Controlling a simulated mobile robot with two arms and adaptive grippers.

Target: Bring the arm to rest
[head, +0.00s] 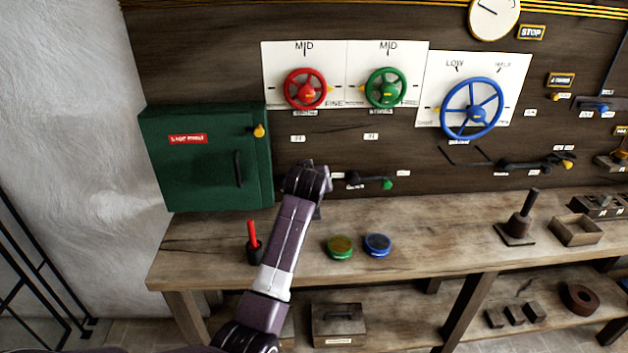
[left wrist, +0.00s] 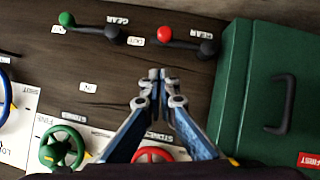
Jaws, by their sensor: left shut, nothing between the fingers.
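My left arm reaches up from the bottom of the head view, and its wrist end hangs in front of the panel, just right of the green cabinet (head: 205,190). In the left wrist view the two blue fingers of my left gripper (left wrist: 160,76) are closed together with nothing between them. The gripper is mostly hidden behind the wrist in the head view. The wrist view, turned upside down, shows a red-knobbed gear lever (left wrist: 185,40) beyond the fingertips and a green-knobbed one (left wrist: 90,30) beside it. My right gripper is in neither view.
The panel carries a red wheel (head: 305,89), a green wheel (head: 386,88) and a blue wheel (head: 471,108). Bench space between is clear.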

